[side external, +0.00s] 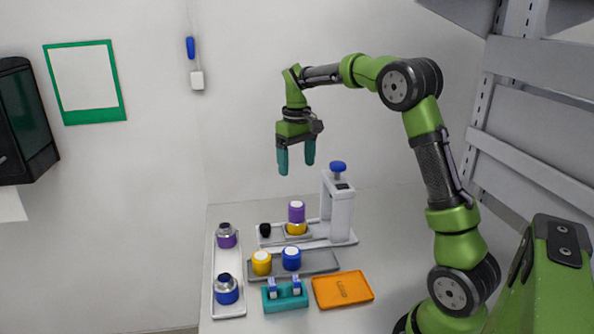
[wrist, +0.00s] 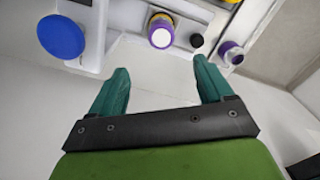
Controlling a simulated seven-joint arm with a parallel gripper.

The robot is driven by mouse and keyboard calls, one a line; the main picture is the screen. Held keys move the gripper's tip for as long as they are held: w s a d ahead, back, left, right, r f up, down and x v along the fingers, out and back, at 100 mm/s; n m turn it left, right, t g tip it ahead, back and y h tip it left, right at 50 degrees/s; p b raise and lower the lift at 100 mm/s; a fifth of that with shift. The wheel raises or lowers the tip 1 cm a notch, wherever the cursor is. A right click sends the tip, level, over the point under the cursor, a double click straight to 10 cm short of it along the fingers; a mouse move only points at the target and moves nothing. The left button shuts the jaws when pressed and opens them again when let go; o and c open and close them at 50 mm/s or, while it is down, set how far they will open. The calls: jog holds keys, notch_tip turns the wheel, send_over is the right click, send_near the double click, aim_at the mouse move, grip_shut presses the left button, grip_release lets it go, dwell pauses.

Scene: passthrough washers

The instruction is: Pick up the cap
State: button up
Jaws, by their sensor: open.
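My gripper (side external: 296,168) is open and empty, high above the table; its two teal fingers also show spread apart in the wrist view (wrist: 160,80). Which piece is the cap cannot be told for certain. A purple cap-like piece (side external: 296,212) with a white top sits on a yellow piece (side external: 296,229) at the press station; the purple one shows in the wrist view (wrist: 160,32), beyond the fingers. A yellow (side external: 262,263) and a blue (side external: 292,259) cap-like piece with pale tops stand on a grey tray (side external: 327,264). A small black piece (side external: 265,230) is left of the purple one.
A white press (side external: 340,210) with a blue knob (side external: 338,166) rises right of the purple piece. A left tray (side external: 227,263) holds a purple (side external: 227,236) and a blue (side external: 227,290) container. A teal holder (side external: 286,300) and an orange tray (side external: 342,289) are in front.

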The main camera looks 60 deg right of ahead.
aim_at(296, 204)
notch_tip(296, 204, down, 14)
jog(key=shift+a+f, duration=0.15)
jog(key=shift+f, duration=0.1)
dwell(0.3)
jog(key=shift+c, duration=0.5)
jog(key=c, duration=1)
jog(key=shift+r, duration=0.15)
